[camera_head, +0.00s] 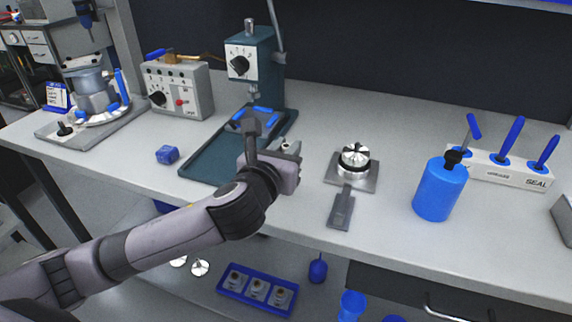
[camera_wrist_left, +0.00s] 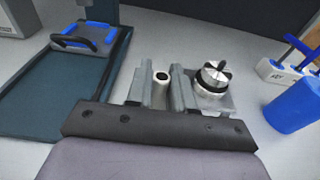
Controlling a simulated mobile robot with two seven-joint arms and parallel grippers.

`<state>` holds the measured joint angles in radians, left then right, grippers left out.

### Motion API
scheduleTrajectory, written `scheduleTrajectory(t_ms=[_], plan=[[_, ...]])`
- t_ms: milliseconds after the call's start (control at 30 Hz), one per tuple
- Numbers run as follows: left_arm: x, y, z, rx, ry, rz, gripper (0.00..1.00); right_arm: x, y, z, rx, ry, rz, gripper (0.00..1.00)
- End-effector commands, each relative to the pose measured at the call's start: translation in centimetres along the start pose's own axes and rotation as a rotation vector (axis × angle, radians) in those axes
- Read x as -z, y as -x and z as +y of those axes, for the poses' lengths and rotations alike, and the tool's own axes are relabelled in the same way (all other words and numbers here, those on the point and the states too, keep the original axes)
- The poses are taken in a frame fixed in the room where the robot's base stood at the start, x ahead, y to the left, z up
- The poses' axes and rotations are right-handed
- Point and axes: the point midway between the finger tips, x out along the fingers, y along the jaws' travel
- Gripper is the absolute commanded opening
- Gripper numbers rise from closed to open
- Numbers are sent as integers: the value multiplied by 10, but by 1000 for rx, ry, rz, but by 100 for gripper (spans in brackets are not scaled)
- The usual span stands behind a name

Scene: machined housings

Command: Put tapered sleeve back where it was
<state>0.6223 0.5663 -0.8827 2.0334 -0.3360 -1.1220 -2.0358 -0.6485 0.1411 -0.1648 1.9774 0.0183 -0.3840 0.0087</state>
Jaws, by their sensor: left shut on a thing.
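My left gripper (camera_head: 291,150) hangs over the bench between the teal tray and the silver round housing. In the left wrist view, its two grey fingers (camera_wrist_left: 161,90) are closed on a small pale metal sleeve (camera_wrist_left: 160,94) with a dark bore in its top, which stands roughly upright between them. In the head view the sleeve is mostly hidden by the gripper. I cannot tell whether its lower end touches the bench. The round silver housing (camera_head: 355,154) sits on a square grey plate just right of the gripper; it also shows in the wrist view (camera_wrist_left: 212,77).
A teal tray (camera_head: 205,165) lies left of the gripper, below a press (camera_head: 250,62). A blue bottle (camera_head: 440,190) and a SEAL rack (camera_head: 500,168) stand to the right. A blue block (camera_head: 167,154) lies left. A blue tray (camera_head: 256,301) with three parts is below the bench.

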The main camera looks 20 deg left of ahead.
Motion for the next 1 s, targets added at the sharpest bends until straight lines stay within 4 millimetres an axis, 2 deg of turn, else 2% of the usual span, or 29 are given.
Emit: scheduleTrajectory(t_ms=[33,167,567,600,667,1000], plan=[[12,-2,0,0,-1,4,0,-4,-3,0,1,-1,-1,43],[30,-4,0,0,0,4,0,-7,-5,-2,4,-4,-5,43],[34,-5,0,-1,-1,2,0,-3,-5,-3,8,-4,1,43],[34,-5,0,0,-1,2,32,-3,-5,-3,8,-3,1,43],[34,-5,0,0,-1,2,47,-3,-5,-2,7,-2,1,43],[31,-5,0,0,0,0,47,-3,-4,-1,5,0,1,43]])
